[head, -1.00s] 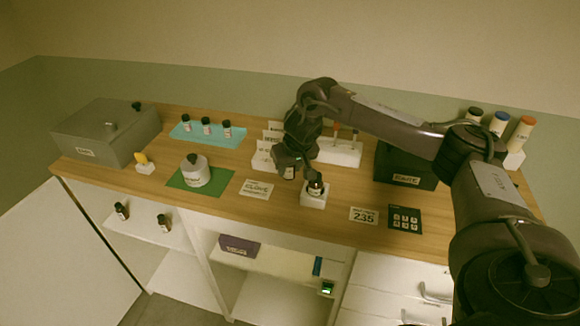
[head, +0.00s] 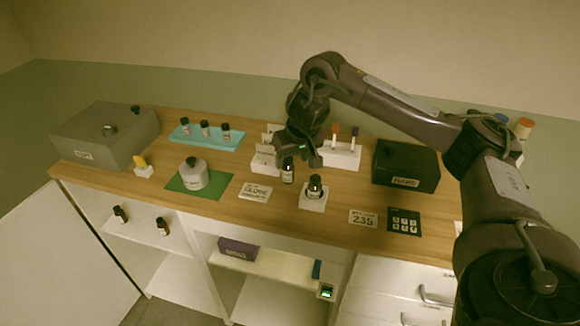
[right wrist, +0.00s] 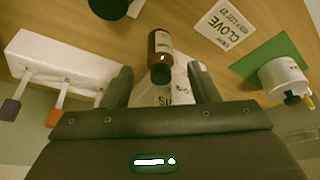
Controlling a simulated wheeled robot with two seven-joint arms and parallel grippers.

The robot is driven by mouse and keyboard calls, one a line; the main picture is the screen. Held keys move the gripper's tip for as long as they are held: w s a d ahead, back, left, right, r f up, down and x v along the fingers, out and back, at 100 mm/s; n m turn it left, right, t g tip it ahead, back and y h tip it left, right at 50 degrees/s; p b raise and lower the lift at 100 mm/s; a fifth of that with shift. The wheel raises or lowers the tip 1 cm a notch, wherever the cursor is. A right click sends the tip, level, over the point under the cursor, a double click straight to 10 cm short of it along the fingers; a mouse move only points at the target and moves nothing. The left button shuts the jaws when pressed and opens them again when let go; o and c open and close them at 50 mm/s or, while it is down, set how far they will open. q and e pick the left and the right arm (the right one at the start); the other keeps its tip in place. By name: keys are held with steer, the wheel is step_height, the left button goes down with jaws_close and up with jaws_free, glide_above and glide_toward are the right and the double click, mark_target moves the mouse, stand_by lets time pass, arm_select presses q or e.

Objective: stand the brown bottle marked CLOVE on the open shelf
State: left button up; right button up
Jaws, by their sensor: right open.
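A small brown bottle (head: 288,173) with a black cap and pale label stands upright on the wooden counter; it also shows in the right wrist view (right wrist: 159,46). I cannot read its label. A second dark bottle (head: 315,186) stands on a white block beside it. A card reading CLOVE (head: 255,192) lies left of the brown bottle. My right gripper (head: 299,161) is open and empty just behind and above the brown bottle, whose cap lies in line with the gap between the fingers (right wrist: 161,88). An open shelf (head: 140,230) below the counter holds two small bottles. My left gripper is not in view.
Several bottles stand on a teal tray (head: 187,141). A white pot (head: 194,175) sits on a green mat. A dark box (head: 405,165), a white rack (head: 340,156) and a grey box (head: 105,135) stand on the counter. A lower shelf holds a purple box (head: 238,248).

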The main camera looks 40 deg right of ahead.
arm_select(q)
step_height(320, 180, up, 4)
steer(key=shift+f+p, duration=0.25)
steer(key=shift+p, duration=0.9)
arm_select(e)
steer(key=v, duration=0.5)
steer(key=shift+r, duration=0.15)
